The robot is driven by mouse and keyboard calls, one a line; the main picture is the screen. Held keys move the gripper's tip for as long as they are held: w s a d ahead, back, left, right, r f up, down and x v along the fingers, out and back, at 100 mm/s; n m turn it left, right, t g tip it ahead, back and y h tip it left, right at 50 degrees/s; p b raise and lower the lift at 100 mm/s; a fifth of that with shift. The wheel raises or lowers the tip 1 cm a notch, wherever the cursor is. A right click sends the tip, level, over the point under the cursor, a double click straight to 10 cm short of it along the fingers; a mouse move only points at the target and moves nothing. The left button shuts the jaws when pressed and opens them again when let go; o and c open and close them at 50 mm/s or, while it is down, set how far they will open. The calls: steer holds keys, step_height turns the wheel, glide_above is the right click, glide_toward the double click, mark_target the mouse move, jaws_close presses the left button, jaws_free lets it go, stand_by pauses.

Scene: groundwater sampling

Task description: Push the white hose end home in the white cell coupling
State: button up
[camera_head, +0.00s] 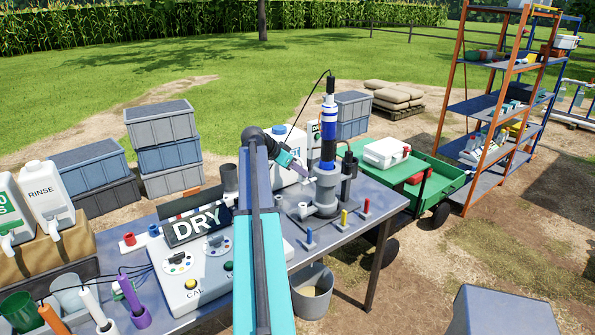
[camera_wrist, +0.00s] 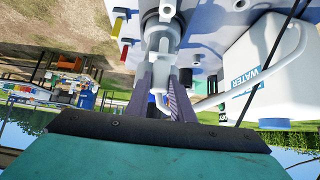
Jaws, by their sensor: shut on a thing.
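My gripper (camera_wrist: 166,72) is shut on the white hose end (camera_wrist: 157,80), seen between the two dark fingers in the wrist view. The white hose (camera_wrist: 208,103) runs from it to the right. Just beyond the fingertips is the pale body of the flow cell (camera_wrist: 163,32), with a round port facing my gripper. I cannot tell whether the hose end touches or enters the white coupling, as the fingers hide the join. In the head view my gripper (camera_head: 300,172) is beside the upright cell (camera_head: 327,188) with its black and blue column; the coupling is too small to make out.
A white water jug (camera_wrist: 265,70) stands close beside my gripper. Red, yellow and blue pegs (camera_head: 344,217) stand at the table's front edge. A DRY sign (camera_head: 197,226) and control box (camera_head: 205,268) are left of my arm. A bucket (camera_head: 312,292) stands below the table.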

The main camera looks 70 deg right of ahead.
steer(key=shift+f+b, duration=2.2)
steer(key=shift+f, duration=0.7)
steer(key=shift+b, duration=0.75)
stand_by(0.5)
steer(key=shift+f+b, duration=1.5)
steer(key=shift+f, duration=0.75)
stand_by(0.8)
steer(key=o, duration=1)
steer(key=shift+a+r, duration=0.1)
steer(key=shift+a, duration=0.05)
